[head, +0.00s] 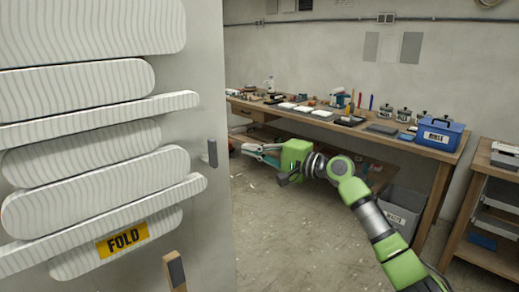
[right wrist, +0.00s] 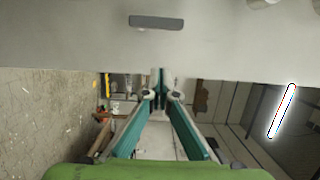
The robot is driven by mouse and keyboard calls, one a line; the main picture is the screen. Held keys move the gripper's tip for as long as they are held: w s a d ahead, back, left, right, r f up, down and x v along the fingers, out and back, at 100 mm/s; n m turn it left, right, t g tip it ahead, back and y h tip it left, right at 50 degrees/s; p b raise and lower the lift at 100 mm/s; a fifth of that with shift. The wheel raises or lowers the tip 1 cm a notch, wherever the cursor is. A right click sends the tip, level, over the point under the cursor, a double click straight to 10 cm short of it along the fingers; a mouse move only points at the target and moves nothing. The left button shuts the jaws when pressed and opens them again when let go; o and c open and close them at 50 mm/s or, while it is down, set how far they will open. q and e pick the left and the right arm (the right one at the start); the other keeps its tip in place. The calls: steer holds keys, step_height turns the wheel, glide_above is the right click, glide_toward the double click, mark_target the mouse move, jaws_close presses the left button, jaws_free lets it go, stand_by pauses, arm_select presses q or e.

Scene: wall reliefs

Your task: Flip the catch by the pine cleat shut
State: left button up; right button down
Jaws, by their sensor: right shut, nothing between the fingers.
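A pale panel (head: 210,100) fills the left side of the head view. Near its bottom edge a pine cleat (head: 169,258) stands out, with a dark grey catch (head: 177,272) against it, both cut off below. A second grey catch (head: 212,153) stands upright near the panel's right edge. One grey catch (right wrist: 156,22) also shows in the right wrist view, beyond the fingertips; I cannot tell for sure which. My right gripper (head: 246,149) is shut and empty, to the right of the panel's edge, apart from both catches. My left gripper is out of view.
Behind, a workbench (head: 290,117) carries tools, pots and a blue box (head: 439,134). A grey bin (head: 400,212) stands below. Open floor (head: 290,240) lies right of the panel.

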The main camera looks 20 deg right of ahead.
mark_target(213, 154)
steer(key=w+a+p, duration=0.2)
steer(key=a+p, duration=0.1)
steer(key=a, duration=0.3)
steer(key=shift+w+a, duration=0.15)
steer(key=shift+w, duration=0.05)
steer(key=shift+r, duration=0.1)
